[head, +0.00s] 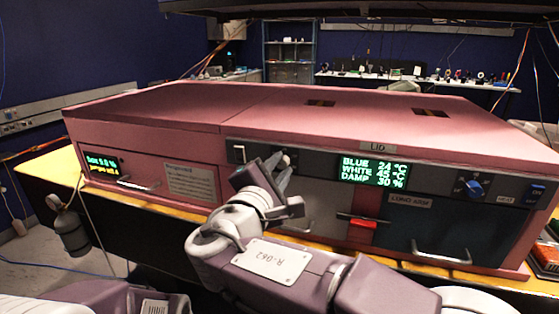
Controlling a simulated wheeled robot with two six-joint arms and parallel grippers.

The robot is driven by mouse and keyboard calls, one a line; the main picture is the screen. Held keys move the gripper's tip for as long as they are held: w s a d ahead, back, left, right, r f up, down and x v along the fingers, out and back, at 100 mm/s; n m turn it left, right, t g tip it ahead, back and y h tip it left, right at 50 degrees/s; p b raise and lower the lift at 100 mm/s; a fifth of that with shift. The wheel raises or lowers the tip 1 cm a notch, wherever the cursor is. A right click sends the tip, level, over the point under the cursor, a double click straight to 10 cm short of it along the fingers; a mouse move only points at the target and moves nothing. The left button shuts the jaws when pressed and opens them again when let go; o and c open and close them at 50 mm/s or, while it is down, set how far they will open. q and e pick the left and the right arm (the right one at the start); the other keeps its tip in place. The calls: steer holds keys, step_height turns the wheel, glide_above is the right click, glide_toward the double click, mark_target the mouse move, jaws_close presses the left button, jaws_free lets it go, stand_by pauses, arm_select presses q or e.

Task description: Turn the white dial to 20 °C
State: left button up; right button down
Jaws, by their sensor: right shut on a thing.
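My right gripper (279,163) reaches up to the grey control strip of the pink enclosure and is shut on the white dial (289,159). The fingers hide most of the dial, so its pointer cannot be read. The green display (373,171) right of the gripper reads BLUE 24 °C, WHITE what looks like 45 °C, and DAMP 30 %. My left gripper is not in view.
A blue dial (473,188) and a small switch sit at the strip's right end. Below are a red latch (357,222), a dark drawer with a handle (441,257), and the yellow table edge.

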steer(key=n+p, duration=0.4)
steer(key=n, duration=0.1)
steer(key=shift+r+n, duration=0.15)
steer(key=shift+n, duration=0.15)
steer(key=n+p, duration=0.2)
steer(key=shift+n+p, duration=0.3)
steer(key=shift+f+n+p, duration=0.2)
steer(key=shift+n+p, duration=0.3)
steer(key=shift+n, duration=0.1)
steer(key=c, duration=1.2)
jaws_free()
steer(key=shift+o, duration=0.2)
